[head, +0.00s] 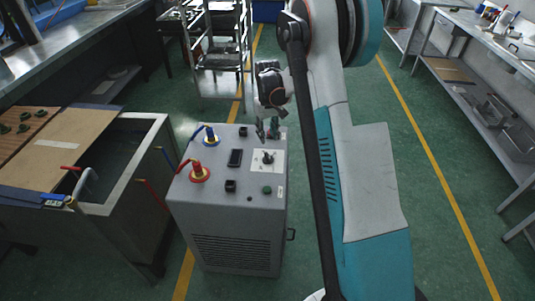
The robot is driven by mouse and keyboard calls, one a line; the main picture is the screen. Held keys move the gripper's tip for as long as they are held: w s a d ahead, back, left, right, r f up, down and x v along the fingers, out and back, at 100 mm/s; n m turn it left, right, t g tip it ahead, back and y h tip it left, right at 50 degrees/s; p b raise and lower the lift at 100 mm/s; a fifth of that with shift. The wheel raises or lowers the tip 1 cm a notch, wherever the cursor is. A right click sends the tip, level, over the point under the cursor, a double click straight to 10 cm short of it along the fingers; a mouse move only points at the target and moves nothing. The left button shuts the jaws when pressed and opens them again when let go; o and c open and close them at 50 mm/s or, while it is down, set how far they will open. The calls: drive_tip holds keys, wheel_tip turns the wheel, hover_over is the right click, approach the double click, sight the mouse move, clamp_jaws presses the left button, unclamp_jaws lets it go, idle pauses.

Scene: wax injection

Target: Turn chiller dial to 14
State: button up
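The chiller is a grey box (236,222) with controls on its top, in the middle of the head view. Its dial (267,157) is a small dark knob on a white plate at the right of that top. The scale marks and the dial's setting are too small to read. My gripper (268,129) hangs over the far right part of the chiller top, a little beyond the dial and apart from it. Its two fingers appear spread with a gap between them, and I see nothing held.
Red-and-yellow (199,174) and blue-and-yellow (210,138) valves stand on the chiller's left side. A dark display (235,157) and a green button (267,190) sit near the dial. A water tank (122,150) stands left; a wheeled rack (222,60) stands behind.

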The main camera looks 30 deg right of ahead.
sight(268, 154)
wheel_tip(268, 154, down, 10)
drive_tip(key=b, duration=0.2)
drive_tip(key=shift+b, duration=0.4)
clamp_jaws()
